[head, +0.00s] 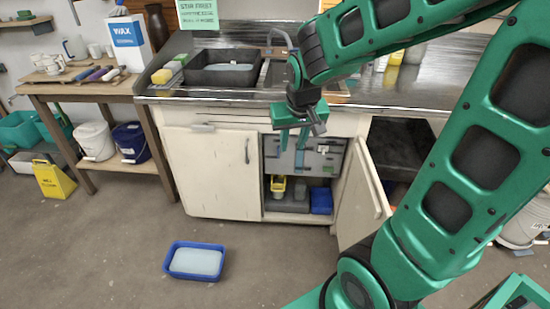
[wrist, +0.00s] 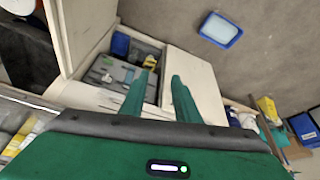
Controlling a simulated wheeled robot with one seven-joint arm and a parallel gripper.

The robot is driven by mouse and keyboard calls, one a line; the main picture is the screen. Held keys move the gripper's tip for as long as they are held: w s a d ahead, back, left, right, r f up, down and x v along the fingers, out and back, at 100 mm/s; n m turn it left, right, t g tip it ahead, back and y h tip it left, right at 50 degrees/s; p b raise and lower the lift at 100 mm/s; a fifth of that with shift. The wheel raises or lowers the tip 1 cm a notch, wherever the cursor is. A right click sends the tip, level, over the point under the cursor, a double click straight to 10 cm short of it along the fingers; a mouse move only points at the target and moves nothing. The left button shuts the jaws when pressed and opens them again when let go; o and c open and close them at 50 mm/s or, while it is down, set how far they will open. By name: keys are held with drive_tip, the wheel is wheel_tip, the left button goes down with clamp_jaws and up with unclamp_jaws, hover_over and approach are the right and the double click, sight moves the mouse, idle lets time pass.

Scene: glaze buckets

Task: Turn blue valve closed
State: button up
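My gripper (head: 293,141) is in front of the open sink cabinet, just below the counter edge, with its fingers pointing down. In the wrist view its two green fingers (wrist: 160,78) stand apart with nothing between them. A grey panel (head: 325,160) with small fittings is inside the cabinet, behind and below the fingers. It also shows in the wrist view (wrist: 110,75), left of the fingers. I cannot clearly pick out a blue valve or its handle position; the fittings are small, and my gripper partly covers the panel.
The cabinet's right door (head: 360,195) is swung open and its left door (head: 212,170) is shut. A yellow item (head: 278,186) and a blue bin (head: 321,200) are low inside. A blue tub (head: 195,262) lies on otherwise clear floor ahead. The steel counter (head: 225,95) is above.

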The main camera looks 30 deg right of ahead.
sight(278, 154)
drive_tip(key=w+d+f+m+t+h, duration=0.1)
drive_tip(key=w+d+f+m+h, duration=0.35)
drive_tip(key=w+d+f, duration=0.55)
drive_tip(key=w+d+f+m+t+h, duration=0.1)
drive_tip(key=w+d+f+m+h, duration=0.35)
drive_tip(key=w+d+f, duration=0.6)
drive_tip(key=w+a+f+n+t, duration=0.3)
drive_tip(key=w+a+f+t, duration=0.15)
drive_tip(key=f, duration=0.35)
drive_tip(key=w+a+f+n+t, duration=0.3)
drive_tip(key=w+a+f+t, duration=0.15)
drive_tip(key=f, duration=0.35)
drive_tip(key=shift+y, duration=0.3)
drive_tip(key=x, duration=1)
drive_tip(key=shift+s+d+f, duration=0.2)
drive_tip(key=shift+d, duration=0.1)
